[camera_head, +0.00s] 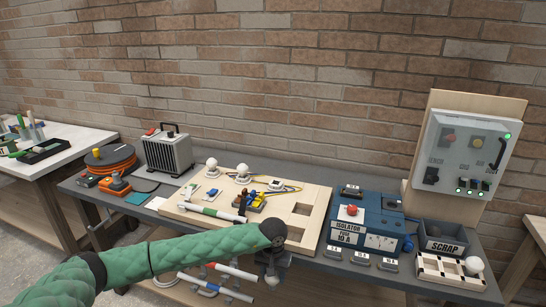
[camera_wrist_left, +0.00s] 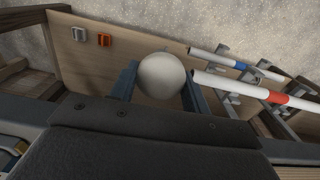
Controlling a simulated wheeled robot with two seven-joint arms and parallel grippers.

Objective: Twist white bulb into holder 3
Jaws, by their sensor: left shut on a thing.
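My left gripper (camera_head: 272,272) points down in front of the bench's front edge, below the bench top. It is shut on a white round bulb (camera_head: 272,281), which also shows between the two fingers in the left wrist view (camera_wrist_left: 161,76). The pale wooden board (camera_head: 305,238) lies on the bench behind the gripper, apart from it. Two white bulbs stand upright on the board, one at its back left (camera_head: 211,163) and one near its back middle (camera_head: 242,169). I cannot tell which fitting is holder 3; no number is legible. My right gripper is not in view.
A blue isolator box (camera_head: 365,225) stands right of the board. Further right are the scrap bin (camera_head: 443,240) and a wooden rack (camera_head: 436,270) with another white bulb (camera_head: 474,265). Tubes (camera_head: 222,286) hang below the bench's front edge. A heater (camera_head: 168,151) stands at the left.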

